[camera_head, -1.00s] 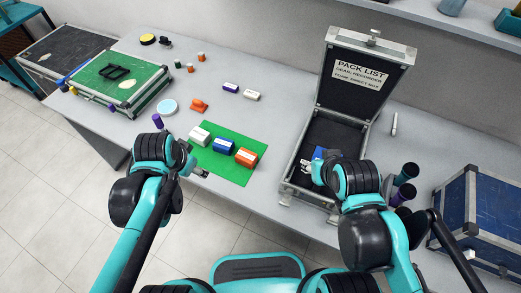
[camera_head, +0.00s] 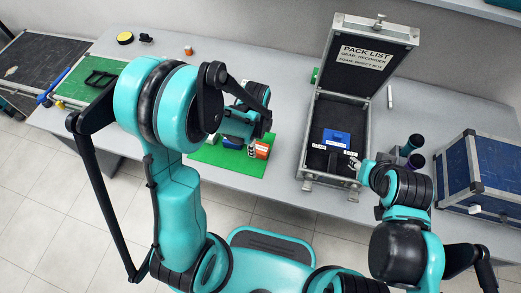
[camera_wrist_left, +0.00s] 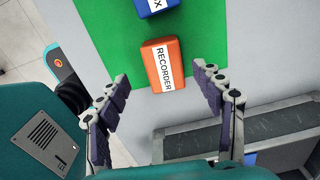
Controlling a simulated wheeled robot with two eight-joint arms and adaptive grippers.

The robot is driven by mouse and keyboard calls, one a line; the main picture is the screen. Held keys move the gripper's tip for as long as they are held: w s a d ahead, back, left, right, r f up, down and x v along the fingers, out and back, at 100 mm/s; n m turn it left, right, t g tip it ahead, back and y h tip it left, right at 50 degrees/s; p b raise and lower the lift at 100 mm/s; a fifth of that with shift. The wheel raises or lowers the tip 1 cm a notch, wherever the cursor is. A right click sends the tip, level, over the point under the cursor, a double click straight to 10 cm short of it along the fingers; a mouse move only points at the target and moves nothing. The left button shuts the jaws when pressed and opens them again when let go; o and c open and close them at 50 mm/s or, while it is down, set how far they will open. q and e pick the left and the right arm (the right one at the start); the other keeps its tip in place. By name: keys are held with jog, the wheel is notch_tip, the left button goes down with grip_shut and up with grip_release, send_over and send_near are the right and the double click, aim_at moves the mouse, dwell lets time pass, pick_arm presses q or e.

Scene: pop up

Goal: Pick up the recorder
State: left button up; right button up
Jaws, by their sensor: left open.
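The recorder is an orange box (camera_wrist_left: 162,66) with a white RECORDER label, lying on a green mat (camera_wrist_left: 204,25). In the head view the recorder (camera_head: 263,149) shows only partly beside my left gripper. My left gripper (camera_wrist_left: 160,74) is open, its fingers either side of the recorder's near end in the wrist view, with nothing between them held. In the head view my left gripper (camera_head: 252,147) is over the mat. My right gripper (camera_head: 354,164) is at the front right of the open case (camera_head: 308,163); its fingers are too small to judge.
A blue block (camera_wrist_left: 156,6) lies beyond the recorder on the mat. A blue item (camera_head: 336,139) lies inside the case, whose lid stands up. Dark cylinders (camera_head: 413,145) and a blue chest (camera_head: 480,180) stand to the right.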

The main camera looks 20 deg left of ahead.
aim_at(259, 147)
pick_arm(q)
jog(key=f, duration=0.1)
jog(key=f+b, duration=0.2)
jog(key=f, duration=0.1)
jog(key=shift+w+d, duration=0.25)
jog(key=shift+f, duration=0.45)
jog(key=shift+r, duration=0.1)
jog(key=shift+c, duration=0.6)
jog(key=c, duration=1.3)
